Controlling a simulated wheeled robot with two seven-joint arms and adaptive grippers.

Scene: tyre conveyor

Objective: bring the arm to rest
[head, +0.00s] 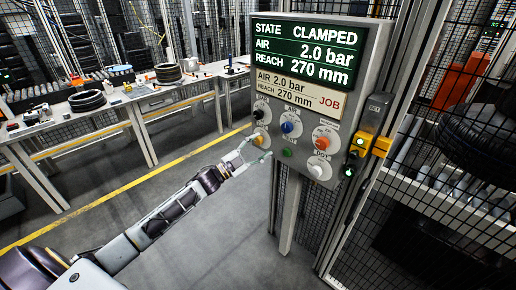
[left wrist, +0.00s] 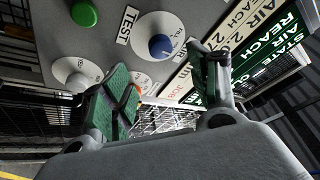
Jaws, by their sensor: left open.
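My left arm reaches in from the lower left in the head view. Its gripper (head: 256,150) is open and empty, close to the lower left of the control panel (head: 376,75). Whether it touches the panel I cannot tell. In the left wrist view its two green-padded fingers (left wrist: 168,78) stand apart in front of the panel, with a blue knob (left wrist: 160,46), a green button (left wrist: 84,14) and a white knob (left wrist: 76,80) beyond. The screen (head: 311,52) reads STATE CLAMPED, AIR 2.0 bar, REACH 270 mm. My right gripper is not in view.
The job card (head: 298,94) shows the same air and reach values. An orange knob (head: 326,137) sits on the panel; a yellow switch box (head: 365,146) is at its right. Mesh fencing (head: 440,150) stands farther right. Workbenches (head: 60,118) stand at the back left; the floor before them is clear.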

